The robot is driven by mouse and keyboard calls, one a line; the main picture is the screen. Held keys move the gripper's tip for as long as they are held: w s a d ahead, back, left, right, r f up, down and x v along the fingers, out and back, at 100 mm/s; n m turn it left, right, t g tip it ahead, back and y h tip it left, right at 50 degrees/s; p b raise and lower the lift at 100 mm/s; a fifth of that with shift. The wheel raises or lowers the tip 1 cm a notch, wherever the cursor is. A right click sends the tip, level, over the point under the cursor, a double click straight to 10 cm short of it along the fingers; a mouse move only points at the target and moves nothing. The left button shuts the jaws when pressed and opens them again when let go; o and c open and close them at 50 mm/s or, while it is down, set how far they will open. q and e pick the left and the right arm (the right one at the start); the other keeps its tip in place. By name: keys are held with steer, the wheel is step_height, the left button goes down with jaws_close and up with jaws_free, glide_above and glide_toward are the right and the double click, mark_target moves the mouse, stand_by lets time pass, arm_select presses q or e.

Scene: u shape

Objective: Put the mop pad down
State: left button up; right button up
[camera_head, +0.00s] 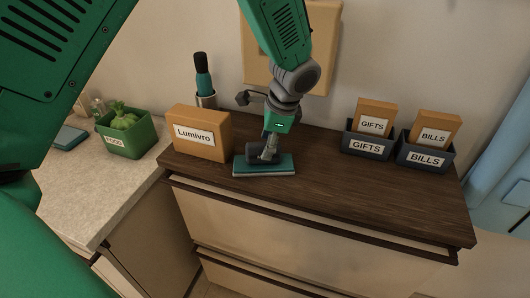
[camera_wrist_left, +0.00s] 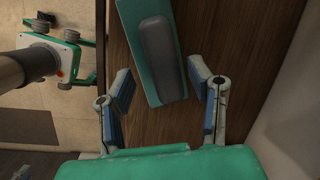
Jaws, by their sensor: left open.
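The mop pad (camera_head: 265,170) is a flat teal block that appears to lie on the dark wooden top of the drawer unit (camera_head: 330,185), near its front edge. In the left wrist view the mop pad (camera_wrist_left: 134,25) carries a rounded grey grip (camera_wrist_left: 162,60). My left gripper (camera_head: 268,152) is just above the pad in the head view. In the left wrist view my left gripper (camera_wrist_left: 160,85) has its blue-padded fingers spread wide, with clear space between each finger and the grip. My right gripper is not in view.
A Lumivro box (camera_head: 201,134) stands left of the pad. GIFTS (camera_head: 366,146) and BILLS (camera_head: 424,157) bins stand at the right. A green food bin (camera_head: 127,141) is on the pale counter (camera_head: 100,190). The wooden top between pad and bins is clear.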

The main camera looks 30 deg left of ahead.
arm_select(q)
steer(key=v, duration=0.8)
